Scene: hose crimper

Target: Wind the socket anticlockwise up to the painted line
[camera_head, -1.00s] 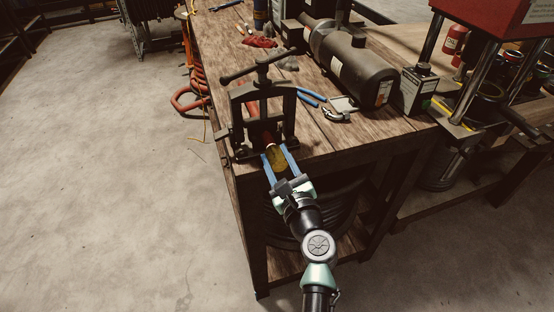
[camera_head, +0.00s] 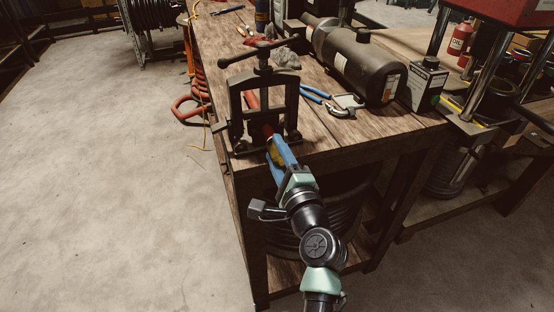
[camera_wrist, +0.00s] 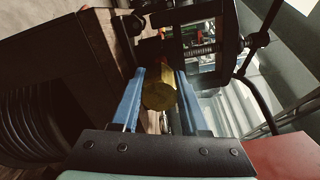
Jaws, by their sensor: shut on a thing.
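The socket is a brass-yellow round piece on the end of a red hose (camera_head: 266,131). In the wrist view the socket (camera_wrist: 159,95) sits between the two blue fingers of my gripper (camera_wrist: 160,90), its round end facing the camera. My gripper (camera_head: 279,160) is shut on it in the head view, where the fingers hide most of the socket. The hose is held in a black screw clamp (camera_head: 233,108) at the table's near corner. I cannot make out the painted line in either view.
The clamp's T-handle (camera_head: 258,50) stands above my gripper. Blue-handled pliers (camera_head: 315,93) and a metal fitting (camera_head: 347,103) lie to the right on the wooden bench (camera_head: 318,134). A dark cylinder (camera_head: 365,68) lies behind them. The floor at left is clear.

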